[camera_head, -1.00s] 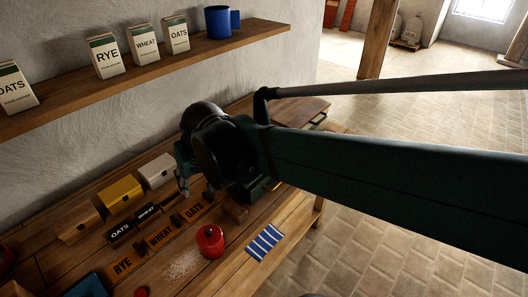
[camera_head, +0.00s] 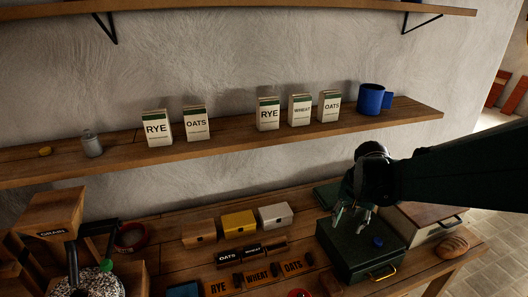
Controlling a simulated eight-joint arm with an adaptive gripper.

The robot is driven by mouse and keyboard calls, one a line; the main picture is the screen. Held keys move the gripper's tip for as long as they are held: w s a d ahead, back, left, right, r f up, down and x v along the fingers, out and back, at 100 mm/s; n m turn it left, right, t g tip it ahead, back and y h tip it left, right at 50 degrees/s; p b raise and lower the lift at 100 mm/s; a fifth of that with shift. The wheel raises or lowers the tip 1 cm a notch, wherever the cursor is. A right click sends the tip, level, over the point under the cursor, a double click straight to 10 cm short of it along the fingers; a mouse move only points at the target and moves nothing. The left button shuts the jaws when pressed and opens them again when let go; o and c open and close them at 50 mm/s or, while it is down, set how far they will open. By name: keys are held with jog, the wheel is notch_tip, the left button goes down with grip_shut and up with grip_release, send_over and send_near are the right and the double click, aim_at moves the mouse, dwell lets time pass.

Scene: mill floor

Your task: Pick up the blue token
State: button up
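A small blue token (camera_head: 377,242) lies on top of a dark green metal box (camera_head: 345,245) on the right part of the workbench. My gripper (camera_head: 352,217) hangs above the back part of the same box, up and to the left of the token. Its fingers point down and are spread apart, with nothing seen between them. The gripper looks apart from the token.
A bread loaf (camera_head: 453,247) and a cream box with a brown lid (camera_head: 425,222) stand right of the green box. Small brown, yellow (camera_head: 238,224) and white boxes stand to its left, with labelled blocks in front. A shelf (camera_head: 240,136) with cartons and a blue mug (camera_head: 372,99) runs above.

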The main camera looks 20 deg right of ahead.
aim_at(379, 240)
jog(key=d+m+p, duration=0.1)
jog(key=d+p, duration=0.1)
jog(key=d, duration=0.2)
jog(key=s+d+f+m+g+p, duration=0.1)
jog(key=d+m+p, duration=0.1)
jog(key=d, duration=0.2)
jog(key=s+d+f+m+p, duration=0.1)
jog(key=d+p, duration=0.1)
jog(key=d, duration=0.3)
jog(key=shift+f+g+y, duration=0.2)
jog(key=shift+g+y, duration=0.2)
jog(key=shift+s+d+f+m, duration=0.25)
jog(key=shift+d+m, duration=0.15)
jog(key=shift+d, duration=0.1)
jog(key=shift+d+p, duration=0.1)
jog(key=shift+p, duration=0.2)
jog(key=shift+s+f, duration=0.1)
jog(key=shift+f, duration=0.05)
jog(key=shift+f, duration=1.2)
jog(key=shift+f, duration=0.15)
jog(key=shift+f, duration=2.45)
jog(key=c, duration=0.8)
